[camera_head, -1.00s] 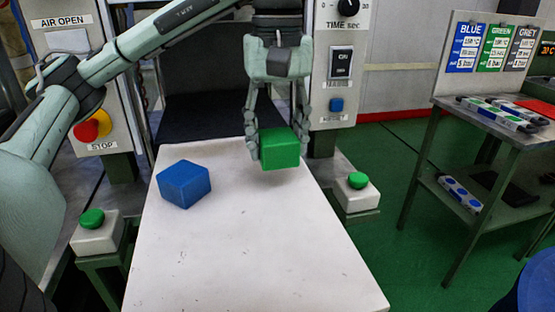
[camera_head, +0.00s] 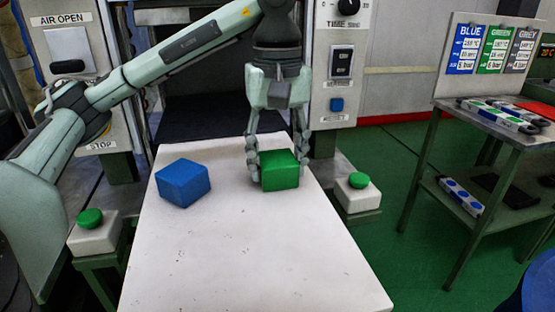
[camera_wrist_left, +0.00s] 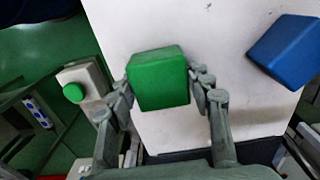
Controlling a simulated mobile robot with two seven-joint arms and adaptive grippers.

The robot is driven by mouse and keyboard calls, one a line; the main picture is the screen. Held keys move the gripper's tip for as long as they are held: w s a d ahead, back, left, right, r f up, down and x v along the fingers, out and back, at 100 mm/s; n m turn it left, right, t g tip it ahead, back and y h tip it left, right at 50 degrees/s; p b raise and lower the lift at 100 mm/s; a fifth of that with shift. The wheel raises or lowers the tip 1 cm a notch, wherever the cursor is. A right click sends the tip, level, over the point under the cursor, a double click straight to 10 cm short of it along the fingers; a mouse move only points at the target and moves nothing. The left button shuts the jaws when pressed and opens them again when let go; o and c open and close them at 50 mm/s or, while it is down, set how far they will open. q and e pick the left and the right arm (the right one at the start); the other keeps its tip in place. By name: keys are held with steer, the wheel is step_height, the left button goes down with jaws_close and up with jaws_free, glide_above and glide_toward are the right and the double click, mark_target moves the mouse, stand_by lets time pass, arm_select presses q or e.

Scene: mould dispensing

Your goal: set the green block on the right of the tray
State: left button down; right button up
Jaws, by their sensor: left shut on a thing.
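The green block (camera_head: 280,171) is at the right of the white tray (camera_head: 240,250), near its far end. My left gripper (camera_head: 279,160) is shut on it from above, with the fingers on either side. The block is low, at or just above the tray surface; I cannot tell whether it touches. In the left wrist view the green block (camera_wrist_left: 158,78) sits between the two finger pads. A blue block (camera_head: 183,183) rests on the left of the tray, apart from the green one; it also shows in the left wrist view (camera_wrist_left: 290,50). My right gripper is not in view.
Green push buttons on white boxes flank the tray, one at the left (camera_head: 92,232) and one at the right (camera_head: 359,192). The press panels stand behind. A side table (camera_head: 490,130) stands at the right. The near part of the tray is clear.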

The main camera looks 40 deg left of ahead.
mark_target(278, 158)
arm_select(q)
steer(key=c, duration=0.7)
jaws_free()
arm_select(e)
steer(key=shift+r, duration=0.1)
arm_select(q)
steer(key=shift+r, duration=0.2)
step_height(278, 158, up, 4)
steer(key=shift+f+p, duration=0.1)
steer(key=shift+p, duration=0.6)
step_height(278, 158, up, 8)
steer(key=shift+r, duration=0.1)
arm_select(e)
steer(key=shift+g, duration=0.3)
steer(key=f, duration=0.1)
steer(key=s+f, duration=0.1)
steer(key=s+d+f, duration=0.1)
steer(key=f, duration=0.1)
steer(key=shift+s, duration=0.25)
